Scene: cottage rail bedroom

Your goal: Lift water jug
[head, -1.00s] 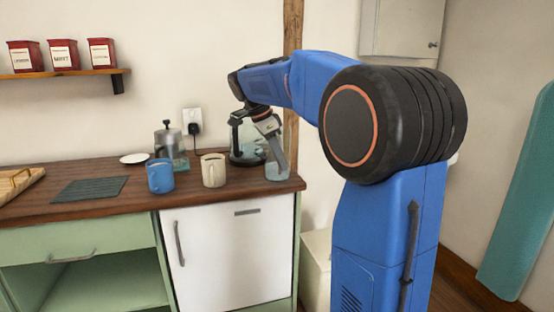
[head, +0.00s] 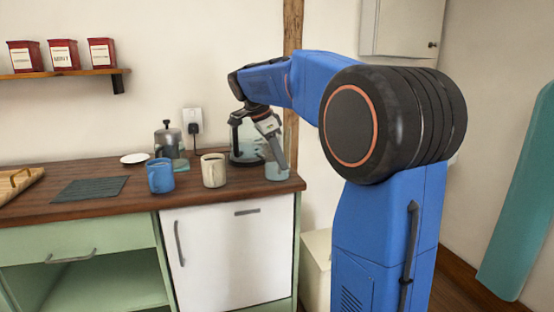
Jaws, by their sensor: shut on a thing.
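The water jug (head: 272,173) is a pale, see-through bluish vessel near the right end of the wooden counter. My gripper (head: 277,158) reaches down over it from above and is shut on it, with one grey finger across its near side. The finger and the wrist hide much of the jug's upper part. It appears upright, with its base at or very close to the counter top; I cannot tell whether there is a gap below it.
A kettle with a dark base (head: 240,158) stands just behind and left of the jug. A cream mug (head: 213,172), a blue mug (head: 160,178) and a glass press (head: 167,142) stand farther left on the counter (head: 120,198). A wooden post (head: 291,128) rises behind.

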